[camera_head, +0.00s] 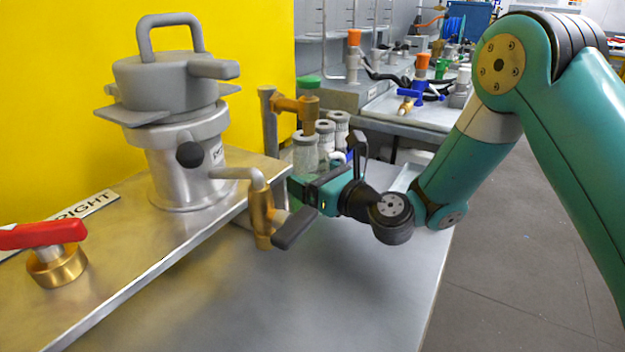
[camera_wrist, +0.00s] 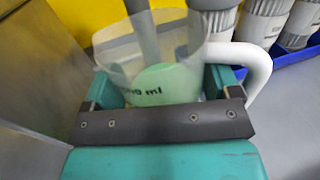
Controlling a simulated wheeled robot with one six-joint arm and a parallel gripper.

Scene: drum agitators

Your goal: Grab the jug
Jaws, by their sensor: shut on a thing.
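The jug (camera_wrist: 120,65) is a clear, see-through vessel with dark volume lettering and a white handle (camera_wrist: 258,66) on its right, seen in the wrist view. My gripper (camera_wrist: 160,88) is shut on it, with a teal finger on either side of the jug's body. A pale green round patch shows through the jug wall. In the head view my gripper (camera_head: 306,188) is low behind the brass tap, beside a clear vessel (camera_head: 305,156) that appears to be the jug. The tap and fingers hide part of it.
A steel drum (camera_head: 185,165) with a grey lid stands on the metal ledge at left. The brass tap (camera_head: 262,212) with a dark lever is close to my gripper. Several grey-capped bottles (camera_head: 338,125) stand just behind. The tabletop (camera_head: 350,290) in front is clear.

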